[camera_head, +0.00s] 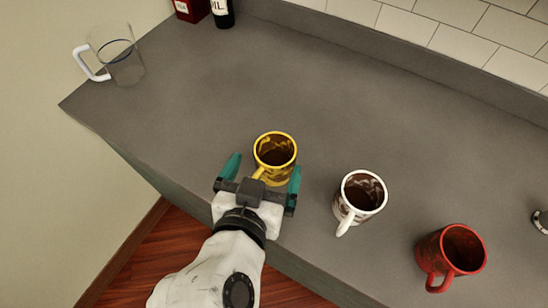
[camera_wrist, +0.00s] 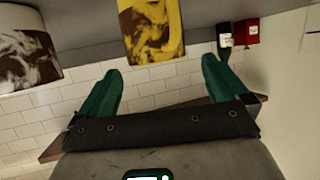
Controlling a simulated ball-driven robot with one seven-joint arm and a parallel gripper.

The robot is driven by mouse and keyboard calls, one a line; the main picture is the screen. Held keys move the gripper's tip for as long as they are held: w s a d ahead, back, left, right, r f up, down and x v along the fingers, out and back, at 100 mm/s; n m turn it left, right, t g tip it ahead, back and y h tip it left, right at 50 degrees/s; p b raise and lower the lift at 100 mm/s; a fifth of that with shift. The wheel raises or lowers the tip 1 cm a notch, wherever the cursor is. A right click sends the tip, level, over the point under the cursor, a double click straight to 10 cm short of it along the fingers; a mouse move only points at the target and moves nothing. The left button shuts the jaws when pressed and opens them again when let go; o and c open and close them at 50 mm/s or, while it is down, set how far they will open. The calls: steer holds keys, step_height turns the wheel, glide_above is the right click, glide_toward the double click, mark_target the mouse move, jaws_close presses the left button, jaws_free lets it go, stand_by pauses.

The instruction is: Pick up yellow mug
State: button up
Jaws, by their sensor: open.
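The yellow mug (camera_head: 272,140) stands upright on the grey counter (camera_head: 210,90) near its front edge, its handle toward my gripper. Brown patches show on it, and its inside is dark. My gripper (camera_head: 264,167) is open, its teal fingers on the left and right of the mug's near side. In the wrist view, which looks upside down, the yellow mug (camera_wrist: 150,30) is at the top centre, ahead of the gap between the open fingers of my gripper (camera_wrist: 161,68). Whether a finger touches the mug I cannot tell.
A white mug (camera_head: 361,190) with brown patterning stands right of the yellow one, and a red mug (camera_head: 455,250) farther right. A clear pitcher (camera_head: 122,65) stands at the far left. A dark bottle (camera_head: 222,14) and a red container (camera_head: 190,10) stand at the back. The counter behind the yellow mug is clear.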

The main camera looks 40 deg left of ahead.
mark_target(279, 136)
steer(key=shift+d+p+x, duration=0.2)
steer(key=shift+p+x, duration=0.35)
steer(key=shift+x, duration=2.5)
steer(key=shift+w, duration=0.15)
steer(key=shift+r, duration=0.15)
steer(key=c, duration=1.6)
steer(key=shift+r, duration=0.45)
steer(key=s+d+r, duration=0.2)
steer(key=s+r, duration=0.2)
steer(key=s+d+r, duration=0.2)
steer(key=s+r, duration=0.2)
steer(key=s+d+r, duration=0.2)
steer(key=s+r, duration=0.2)
steer(key=shift+s, duration=0.35)
